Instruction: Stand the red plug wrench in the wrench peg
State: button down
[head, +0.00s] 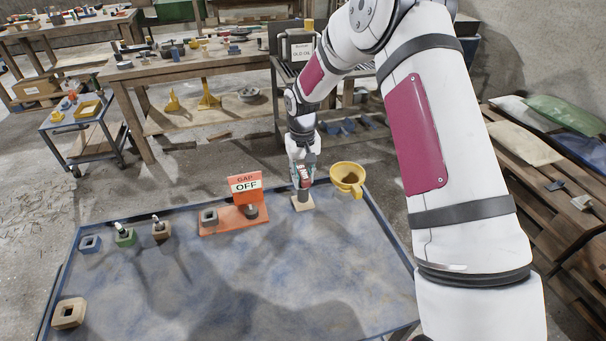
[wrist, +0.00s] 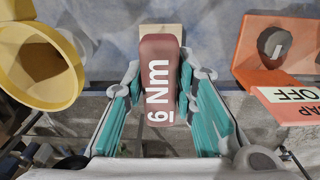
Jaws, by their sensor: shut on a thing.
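My gripper (head: 303,168) is at the far edge of the blue table, pointing down. Its teal fingers (wrist: 160,105) are shut on the red wrench (wrist: 158,75), which is marked "6 Nm". The wrench also shows in the head view (head: 305,176), upright, with a dark lower end. A small pale wooden block (head: 303,203) lies directly below it; its edge shows behind the wrench in the wrist view (wrist: 163,31). I cannot tell whether the wrench's lower end touches or enters the block. No block is clearly marked as the wrench peg.
A yellow funnel-like cup (head: 347,178) stands close right of the gripper. An orange base (head: 233,223) with a "GAP OFF" sign (head: 245,186) is close left.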

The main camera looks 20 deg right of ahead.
jog(key=shift+f, duration=0.4)
jog(key=c, duration=1.2)
grip_release()
